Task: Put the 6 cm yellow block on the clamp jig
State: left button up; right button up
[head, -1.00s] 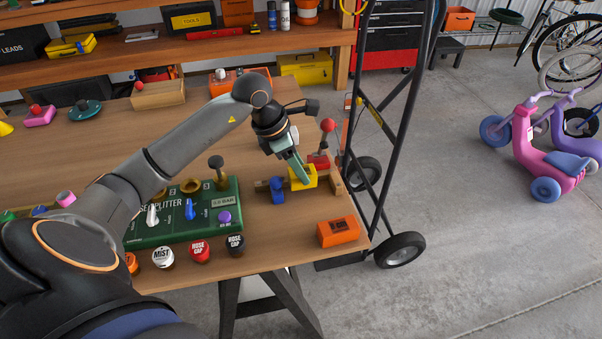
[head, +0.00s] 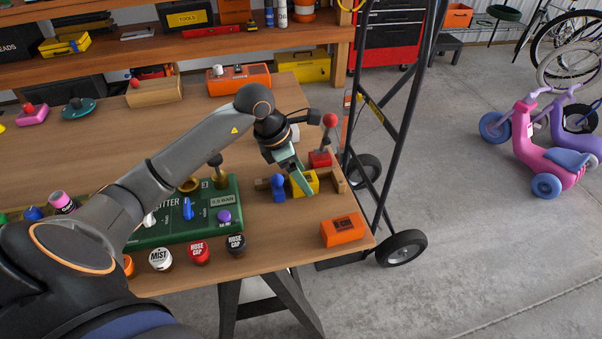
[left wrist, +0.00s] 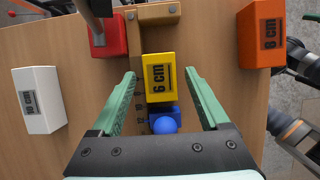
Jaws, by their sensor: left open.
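The yellow 6 cm block (left wrist: 159,76) sits on the wooden clamp jig (left wrist: 157,12), between its wooden end stop and the blue clamp piece (left wrist: 164,121). In the head view the yellow block (head: 311,180) is partly hidden by my left gripper (head: 299,184), and the blue piece (head: 278,188) stands just left of it. In the left wrist view my left gripper (left wrist: 160,74) is open, with one green finger on each side of the block and a visible gap on both sides. My right gripper is not in view.
A red-based toggle lever (head: 320,158) stands close behind the jig. A white 10 cm block (left wrist: 40,100) shows in the wrist view. The green splitter panel (head: 170,233) and several caps lie to the left.

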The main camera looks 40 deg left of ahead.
pick_arm(q)
jog(key=shift+r+p, duration=0.3)
jog(key=v, duration=1.1)
jog(key=shift+s+r, duration=0.15)
jog(key=shift+r, duration=0.2)
jog(key=shift+a, duration=0.15)
